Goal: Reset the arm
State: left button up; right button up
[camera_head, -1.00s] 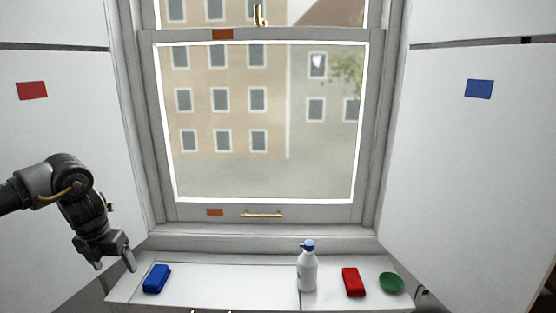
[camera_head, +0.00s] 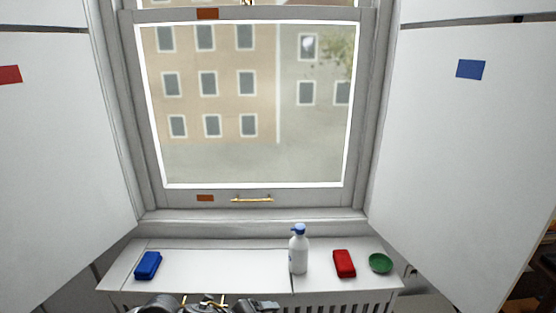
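Dark grey parts of my own body (camera_head: 205,304) show at the bottom edge, left of the middle, cut off by the frame. I cannot tell which arm they belong to. The blue block (camera_head: 148,265) lies at the left of the white sill. The white bottle with a blue top (camera_head: 298,252) stands upright right of the middle. The red block (camera_head: 344,264) and the green round dish (camera_head: 380,263) lie to its right.
The closed sash window (camera_head: 245,110) has a brass handle (camera_head: 252,199) on its lower rail. White panels flank it, with a red patch (camera_head: 9,75) left and a blue patch (camera_head: 471,69) right. The sill (camera_head: 220,268) is clear between the blue block and bottle.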

pick_arm(q)
jog(key=s+a+f+n+g+y, duration=0.2)
jog(key=s+a+f+n+y, duration=0.2)
jog(key=s+a+n, duration=0.8)
jog(key=s+a+f+n+g+y, duration=0.1)
jog(key=s+a+f+n+y, duration=0.25)
jog(key=s+a+n, duration=0.85)
jog(key=s+d+f+n+g+b, duration=0.1)
jog(key=s+d+f+n, duration=0.1)
jog(key=f, duration=1.1)
jog(key=s+d+f+n, duration=0.2)
jog(key=f, duration=1.2)
jog(key=s+a+f+g, duration=0.1)
jog(key=s+a+f, duration=0.3)
jog(key=s+f, duration=1.2)
jog(key=shift+s+f+m+b, duration=0.3)
jog(key=shift+f+b, duration=0.1)
jog(key=shift+f, duration=0.25)
pick_arm(e)
jog(key=shift+w+d+f, duration=0.25)
jog(key=shift+d+f, duration=0.45)
jog(key=shift+f, duration=0.1)
